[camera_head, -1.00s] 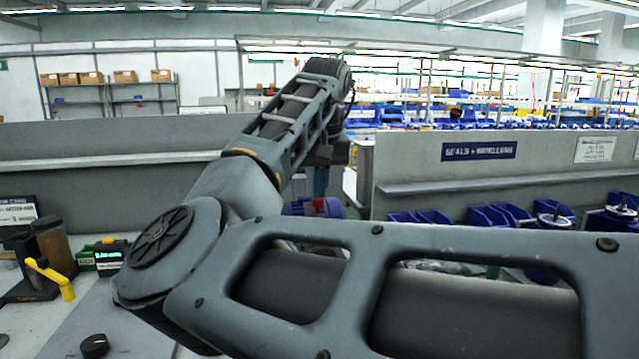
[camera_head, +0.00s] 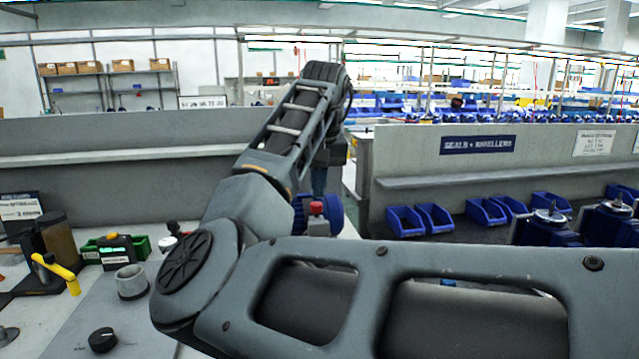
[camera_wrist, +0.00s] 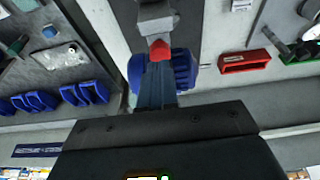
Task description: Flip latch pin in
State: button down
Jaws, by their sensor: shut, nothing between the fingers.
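A blue ribbed motor (camera_head: 335,212) stands on the bench just past my arm, with a red part (camera_head: 317,208) in front of it. In the wrist view the blue motor (camera_wrist: 183,72) lies beyond my fingers, and the red part (camera_wrist: 160,48) shows at their tips. My gripper (camera_wrist: 157,66) is shut, with nothing seen held. It reaches down over the motor in the head view (camera_head: 320,182). Whether the fingertips touch the red part, I cannot tell. I cannot clearly make out a latch pin; it may be hidden by the fingers.
Blue bins (camera_head: 405,221) line the right-hand bench. A low grey wall (camera_head: 110,165) runs behind.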

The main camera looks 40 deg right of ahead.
jog(key=v, duration=1.2)
jog(key=shift+w+r+p, duration=0.2)
jog(key=shift+r+p, duration=0.1)
jog(key=shift+p, duration=0.05)
jog(key=shift+d, duration=0.15)
